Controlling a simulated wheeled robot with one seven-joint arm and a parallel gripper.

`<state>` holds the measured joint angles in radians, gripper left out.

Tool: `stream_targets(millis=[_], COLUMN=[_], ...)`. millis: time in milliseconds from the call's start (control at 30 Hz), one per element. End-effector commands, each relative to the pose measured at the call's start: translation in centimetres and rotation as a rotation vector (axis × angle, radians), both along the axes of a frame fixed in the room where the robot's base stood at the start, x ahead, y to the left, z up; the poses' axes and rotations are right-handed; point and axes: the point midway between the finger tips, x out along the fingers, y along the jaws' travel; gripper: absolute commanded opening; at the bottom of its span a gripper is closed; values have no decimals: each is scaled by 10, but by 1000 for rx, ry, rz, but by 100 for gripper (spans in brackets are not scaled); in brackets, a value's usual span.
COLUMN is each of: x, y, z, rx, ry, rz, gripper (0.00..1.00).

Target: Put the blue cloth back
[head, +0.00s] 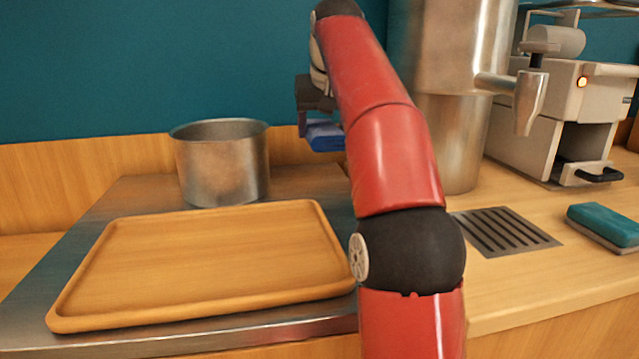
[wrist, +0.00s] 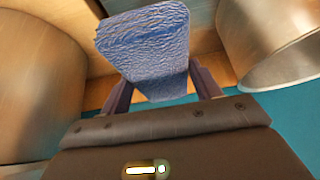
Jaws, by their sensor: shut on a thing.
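The blue cloth (head: 325,136) is held up in the air behind my red arm, a little above the counter, between the steel pot and the tall steel urn. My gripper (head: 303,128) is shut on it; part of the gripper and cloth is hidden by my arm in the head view. In the wrist view the blue cloth (wrist: 150,50) is a folded, textured pad between the two fingers of my gripper (wrist: 158,92).
A steel pot (head: 222,165) and an empty wooden tray (head: 200,262) stand on a metal surface at left. A tall steel urn (head: 450,90) stands right of my gripper. Further right are a coffee machine (head: 567,107), a drain grate (head: 503,231) and a teal sponge (head: 606,225).

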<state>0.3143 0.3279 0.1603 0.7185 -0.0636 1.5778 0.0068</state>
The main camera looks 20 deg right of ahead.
Motion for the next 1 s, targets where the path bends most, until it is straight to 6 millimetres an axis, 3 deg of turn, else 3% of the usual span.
stream_targets(millis=[167, 400, 767, 1000], x=[0, -1, -1, 0], y=[0, 0, 0, 0], z=[-1, -43, -87, -97], rx=[0, 0, 0, 1], ry=[0, 2, 2, 0], rz=[0, 0, 0, 0], gripper=[42, 42, 42, 42])
